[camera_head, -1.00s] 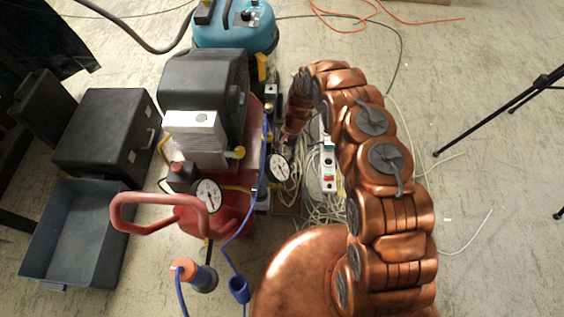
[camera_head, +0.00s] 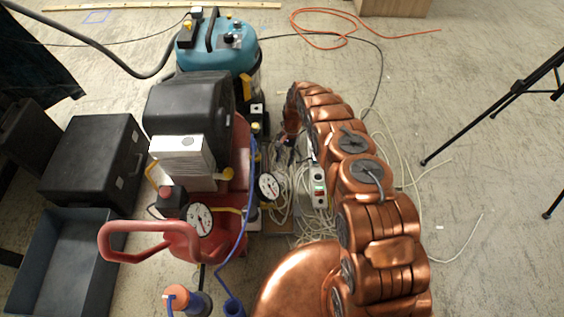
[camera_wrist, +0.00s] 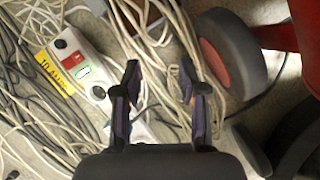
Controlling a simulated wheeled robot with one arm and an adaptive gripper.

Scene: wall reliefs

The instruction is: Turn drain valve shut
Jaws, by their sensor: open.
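The red air compressor (camera_head: 222,240) with its black motor cover stands left of my arm. I cannot make out its drain valve in either view. In the wrist view, part of the red tank (camera_wrist: 282,36) and a dark wheel with a red hub (camera_wrist: 232,58) show at the right. My gripper (camera_wrist: 160,75) is open and empty, its dark fingers pointing over cables on the floor, left of the wheel. In the head view my copper arm bends down beside the compressor's right side and mostly hides the gripper.
A white power strip (camera_wrist: 80,62) with a red switch lies among tangled cables. A blue hose (camera_head: 250,200) hangs by the compressor. A teal vacuum (camera_head: 217,50) stands behind it. Black case (camera_head: 90,160) and grey bin (camera_head: 62,262) are left. A tripod (camera_head: 490,110) stands right; floor between is mostly clear.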

